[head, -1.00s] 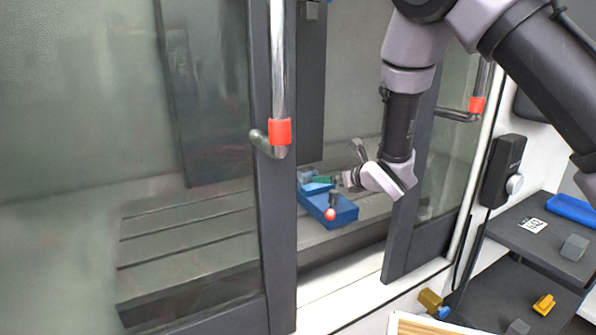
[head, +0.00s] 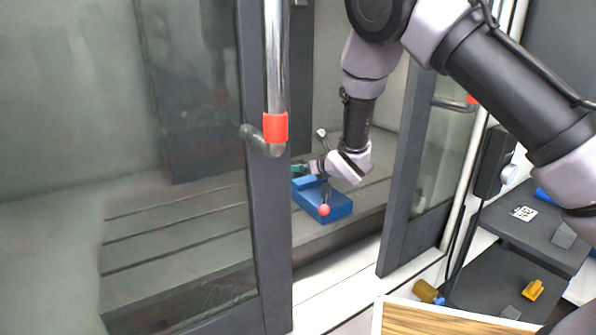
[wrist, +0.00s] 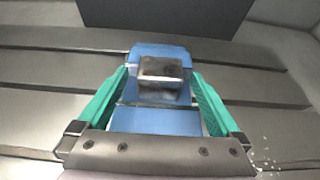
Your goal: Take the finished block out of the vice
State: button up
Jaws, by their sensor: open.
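The blue vice (head: 335,205) with a red-ball handle (head: 324,210) stands on the grey slotted bed inside the machine, just right of the left door's edge. In the wrist view, the grey metal block (wrist: 161,69) sits at the blue vice (wrist: 158,120). My gripper (wrist: 160,75) is open, with one teal finger on each side of the block and vice jaws. I cannot tell whether the fingers touch the block.
The left door (head: 262,200) and right door (head: 408,190) bound the opening my arm reaches through. At the right, dark shelves (head: 535,235) carry a grey block (head: 564,235) and a yellow piece (head: 533,290). A wooden-topped surface (head: 430,318) is at the bottom.

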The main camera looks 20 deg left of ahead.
aim_at(299, 163)
jog(key=shift+x, duration=1.55)
grip_shut()
jog(key=shift+r, duration=0.1)
jog(key=shift+r, duration=0.1)
